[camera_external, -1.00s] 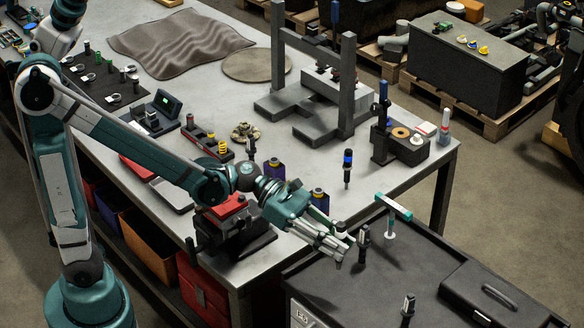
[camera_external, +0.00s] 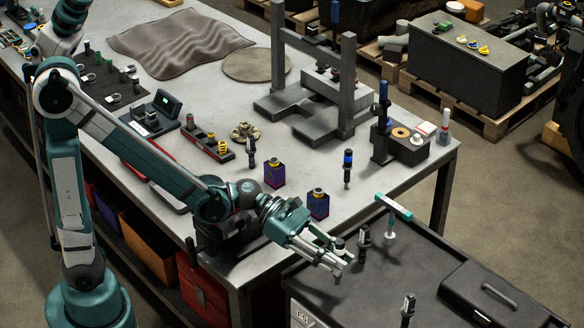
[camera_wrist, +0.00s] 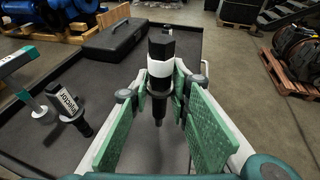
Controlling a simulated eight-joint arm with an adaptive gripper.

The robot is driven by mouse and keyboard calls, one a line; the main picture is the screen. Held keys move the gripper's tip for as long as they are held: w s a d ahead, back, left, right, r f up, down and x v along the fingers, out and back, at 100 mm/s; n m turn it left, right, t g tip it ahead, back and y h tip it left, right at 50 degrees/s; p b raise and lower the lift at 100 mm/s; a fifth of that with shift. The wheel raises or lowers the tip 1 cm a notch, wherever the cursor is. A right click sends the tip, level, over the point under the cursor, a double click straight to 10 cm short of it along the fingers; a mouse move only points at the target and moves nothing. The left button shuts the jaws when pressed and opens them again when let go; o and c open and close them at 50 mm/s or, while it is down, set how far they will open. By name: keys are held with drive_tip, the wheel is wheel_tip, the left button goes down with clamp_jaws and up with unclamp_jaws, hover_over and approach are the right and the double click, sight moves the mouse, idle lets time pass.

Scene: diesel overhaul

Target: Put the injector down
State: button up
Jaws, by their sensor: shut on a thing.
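My gripper (camera_external: 334,258) is over the near left part of the black cart top (camera_external: 335,292). In the wrist view its green pads (camera_wrist: 160,110) are on either side of a black injector with a white band (camera_wrist: 160,68), which they hold upright. The held injector also shows in the external view (camera_external: 340,244), partly hidden by the fingers. Its tip points down toward the cart top; whether it touches cannot be told. Another injector (camera_external: 364,238), labelled in the wrist view (camera_wrist: 68,105), stands just to the right of my gripper in the external view.
A teal-handled T-shaped tool (camera_external: 394,208) stands behind that injector. Another injector (camera_external: 408,307) is at the cart's front, and a black case (camera_external: 490,292) lies at right. The grey workbench (camera_external: 290,235) borders the cart. The cart's middle is clear.

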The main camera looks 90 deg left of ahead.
sight(337, 284)
drive_tip(key=shift+f+b, duration=0.5)
drive_tip(key=shift+f, duration=1.4)
drive_tip(key=shift+f, duration=0.1)
drive_tip(key=o, duration=1)
drive_tip(key=shift+o, duration=0.2)
drive_tip(key=shift+s+a, duration=0.1)
drive_tip(key=p+v, duration=0.2)
drive_tip(key=v, duration=0.9)
drive_tip(key=shift+s+a+r, duration=0.2)
drive_tip(key=shift+s+r, duration=0.05)
drive_tip(key=shift+s, duration=0.05)
